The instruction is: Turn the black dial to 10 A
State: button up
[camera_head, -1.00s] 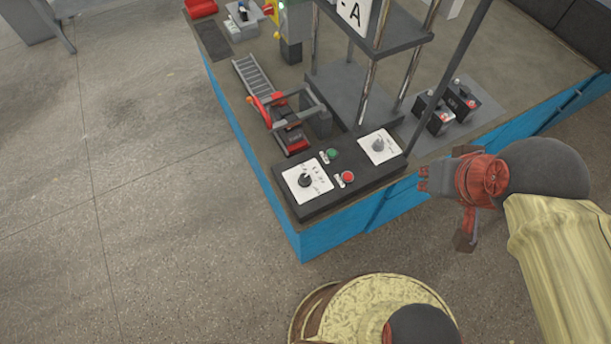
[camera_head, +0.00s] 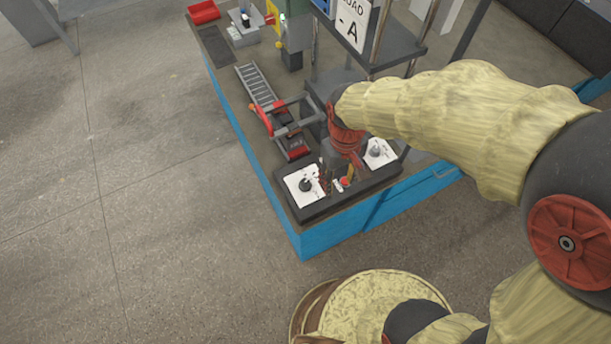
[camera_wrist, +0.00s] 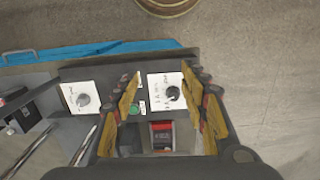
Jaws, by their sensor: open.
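The black dial (camera_head: 306,185) sits on a white plate (camera_head: 297,197) at the left end of the dark control panel. It also shows in the wrist view as a black knob (camera_wrist: 172,93), between my open fingers and nearer the right one. My gripper (camera_wrist: 165,98) is open and empty, its yellow-lined fingers spread above the panel. In the head view my gripper (camera_head: 337,180) hangs over the middle of the panel, right of the black dial and apart from it. The scale marks around the dial are too small to read.
A grey dial (camera_head: 376,151) on its own white plate is at the panel's right end. A red button (camera_head: 345,182) sits between the dials; a green button (camera_wrist: 140,105) shows in the wrist view. A red-and-grey frame (camera_head: 288,130) stands behind. Open floor lies left and in front.

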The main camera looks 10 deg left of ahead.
jog(key=w+a+f+n+p, duration=0.1)
jog(key=w+a+f+n, duration=0.25)
jog(key=a+f, duration=0.45)
jog(key=n, duration=0.3)
send_over(306, 182)
notch_tip(306, 182, down, 3)
jog(key=shift+s+f, duration=0.1)
jog(key=shift+n+t, duration=0.25)
jog(key=shift+t, duration=0.05)
jog(key=shift+f+b, duration=0.7)
jog(key=shift+f, duration=3.15)
jog(key=shift+c, duration=0.6)
jog(key=c, duration=1)
